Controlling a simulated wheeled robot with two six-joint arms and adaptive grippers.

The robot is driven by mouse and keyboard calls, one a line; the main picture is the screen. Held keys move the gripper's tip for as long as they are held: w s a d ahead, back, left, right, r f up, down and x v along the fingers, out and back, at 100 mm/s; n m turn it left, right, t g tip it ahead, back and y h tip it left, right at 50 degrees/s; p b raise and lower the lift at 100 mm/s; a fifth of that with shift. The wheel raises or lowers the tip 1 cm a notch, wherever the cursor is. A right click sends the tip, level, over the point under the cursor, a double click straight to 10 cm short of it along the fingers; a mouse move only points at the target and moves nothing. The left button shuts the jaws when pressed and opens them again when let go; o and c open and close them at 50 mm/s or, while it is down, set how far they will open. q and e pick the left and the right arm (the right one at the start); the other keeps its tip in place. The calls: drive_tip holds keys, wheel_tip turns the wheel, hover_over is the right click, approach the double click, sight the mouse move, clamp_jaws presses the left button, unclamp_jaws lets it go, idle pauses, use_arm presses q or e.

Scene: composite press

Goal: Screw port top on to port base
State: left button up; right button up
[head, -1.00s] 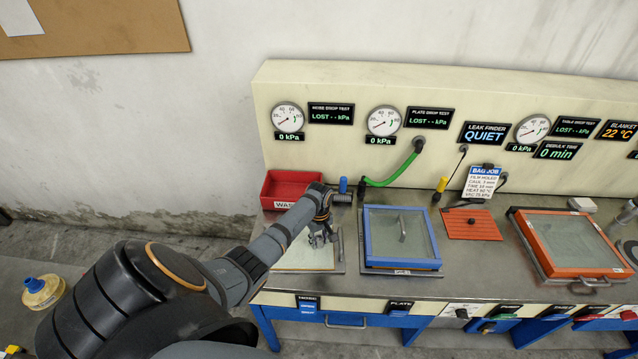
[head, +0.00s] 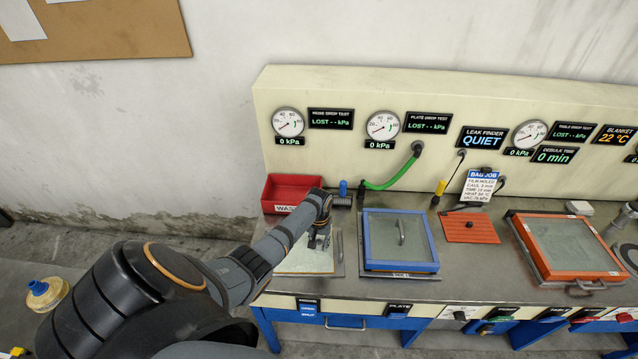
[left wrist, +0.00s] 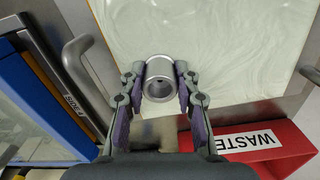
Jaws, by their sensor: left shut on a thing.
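My left gripper (head: 320,240) is over the light framed panel at the left end of the bench. In the left wrist view, its fingers (left wrist: 160,88) are shut on a short silver metal cylinder, the port top (left wrist: 160,68). It has a thick rim and a hollow end with a small dark hole, facing the camera. The pale panel (left wrist: 215,50) lies beyond it. I cannot make out the port base as a separate part; it may be hidden behind the cylinder or the gripper. My right gripper is not in view.
A red waste bin (head: 283,192) stands behind the left panel and shows in the left wrist view (left wrist: 270,150). A blue-framed panel (head: 400,268) with a handle is to the right. A green hose (head: 395,178) runs behind it. An orange-framed panel (head: 545,258) lies farther right.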

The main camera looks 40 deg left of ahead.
sight(319, 244)
use_arm(q)
drive_tip(key=shift+m, duration=1.3)
drive_tip(key=o, duration=1.2)
wheel_tip(319, 244, up, 12)
